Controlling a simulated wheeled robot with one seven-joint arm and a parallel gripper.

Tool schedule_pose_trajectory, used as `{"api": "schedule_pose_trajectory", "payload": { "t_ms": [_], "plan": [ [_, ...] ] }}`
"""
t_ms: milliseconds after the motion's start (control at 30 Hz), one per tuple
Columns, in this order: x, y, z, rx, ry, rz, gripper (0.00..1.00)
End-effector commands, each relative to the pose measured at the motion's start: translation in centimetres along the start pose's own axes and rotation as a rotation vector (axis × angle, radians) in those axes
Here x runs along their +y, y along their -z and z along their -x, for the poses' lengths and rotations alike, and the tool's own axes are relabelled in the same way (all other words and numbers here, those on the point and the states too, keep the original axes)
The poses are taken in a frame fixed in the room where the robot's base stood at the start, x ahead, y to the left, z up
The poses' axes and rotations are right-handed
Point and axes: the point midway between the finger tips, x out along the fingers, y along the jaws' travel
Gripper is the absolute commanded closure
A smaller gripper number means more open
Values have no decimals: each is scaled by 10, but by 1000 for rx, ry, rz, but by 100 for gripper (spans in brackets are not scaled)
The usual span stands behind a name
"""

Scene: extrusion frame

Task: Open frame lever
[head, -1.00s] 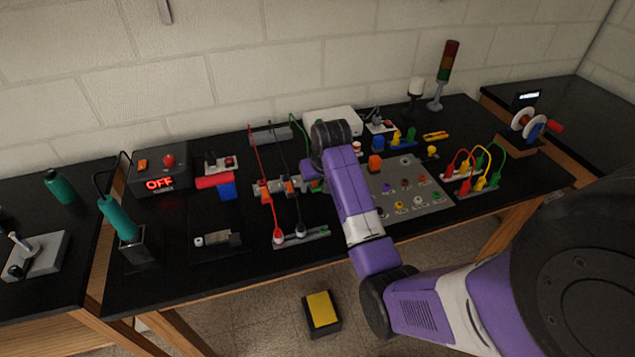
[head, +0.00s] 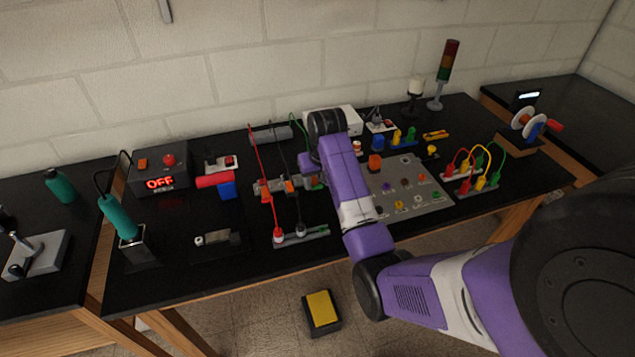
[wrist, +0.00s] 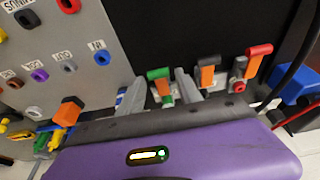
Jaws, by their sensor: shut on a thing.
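In the wrist view, a row of levers with orange parts shows beyond my gripper (wrist: 161,92): a green-topped lever (wrist: 160,74), a black-topped lever (wrist: 208,68) and a red-topped lever (wrist: 259,56). My two grey fingers stand on either side of the green-topped lever, shut on its orange part. The black- and red-topped levers stand free to its right. In the head view, the grey terminal strip (head: 275,187) carries these levers in the middle of the bench.
A grey panel of coloured sockets (head: 415,190) lies right of my arm. Red and black cables (head: 258,165) rise around the strip. A lower terminal bar (head: 316,234) lies in front.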

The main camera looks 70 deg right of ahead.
Motion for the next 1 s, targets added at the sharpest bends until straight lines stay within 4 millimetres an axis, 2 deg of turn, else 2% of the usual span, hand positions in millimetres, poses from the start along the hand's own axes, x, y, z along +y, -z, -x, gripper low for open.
{"api": "schedule_pose_trajectory", "payload": {
  "t_ms": [400, 1000],
  "plan": [
    [0, 17, 9, -296, 2, -2, 99],
    [0, 34, 9, -576, 2, -2, 98]
  ]
}}
